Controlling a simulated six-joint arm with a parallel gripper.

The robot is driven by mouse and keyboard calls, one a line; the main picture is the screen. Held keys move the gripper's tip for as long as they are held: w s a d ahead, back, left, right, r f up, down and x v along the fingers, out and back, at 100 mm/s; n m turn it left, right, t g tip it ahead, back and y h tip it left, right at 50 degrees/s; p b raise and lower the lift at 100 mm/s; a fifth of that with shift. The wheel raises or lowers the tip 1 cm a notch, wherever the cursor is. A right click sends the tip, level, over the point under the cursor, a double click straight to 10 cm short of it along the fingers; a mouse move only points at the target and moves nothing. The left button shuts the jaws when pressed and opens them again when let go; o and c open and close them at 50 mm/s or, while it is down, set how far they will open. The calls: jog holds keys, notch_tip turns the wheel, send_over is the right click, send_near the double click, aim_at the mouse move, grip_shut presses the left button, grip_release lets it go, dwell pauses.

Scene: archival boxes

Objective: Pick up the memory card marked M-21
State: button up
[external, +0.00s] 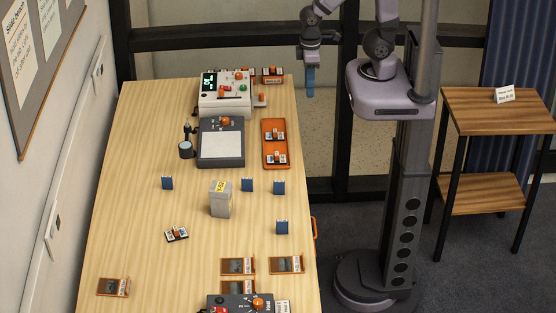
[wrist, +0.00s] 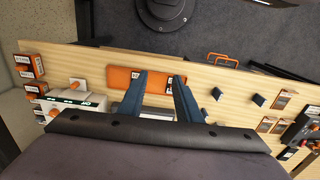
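No M-21 marking is legible, so I cannot tell which item is that card. Several small dark-blue upright pieces stand on the table, at the left (external: 167,183), in the middle (external: 247,185), to its right (external: 279,187) and nearer the front (external: 282,227). A small black-and-white piece with an orange knob (external: 176,235) lies alone at centre left. Similar pieces sit in an orange tray (external: 275,146), also in the wrist view (wrist: 122,87). My gripper (external: 310,94) is raised beyond the table's right edge. Its blue fingers (wrist: 160,77) are apart and empty.
A white device (external: 226,105) and a grey flat-topped device (external: 221,160) stand at the back, beside a dark cup (external: 186,150). A grey box with a yellow label (external: 220,203) stands mid-table. Brown-framed plates (external: 238,266) and a dark device (external: 235,301) are in front. The table's left middle is clear.

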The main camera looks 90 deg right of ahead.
notch_tip(320, 180, up, 4)
jog(key=w+a+f+n+t+h+b, duration=0.1)
jog(key=w+f+n+t+h+b, duration=0.15)
jog(key=w+n+b, duration=0.7)
jog(key=w+a+f+n+t+h+b, duration=0.1)
jog(key=w+n+t+b, duration=0.25)
jog(key=w+n, duration=0.65)
jog(key=w+a+r+n+t+y+b, duration=0.3)
jog(key=w+a+n+t+b, duration=0.5)
jog(key=w+a+n+b, duration=1.05)
jog(key=m+p, duration=0.3)
jog(key=p, duration=0.3)
send_near(168, 177)
jog(key=w, duration=0.3)
jog(key=shift+d+f+g+h, duration=0.1)
jog(key=shift+f+g+h, duration=0.15)
jog(key=shift+f+g, duration=0.05)
jog(key=shift+f, duration=0.25)
jog(key=shift+p+x, duration=0.95)
jog(key=shift+x, duration=2.65)
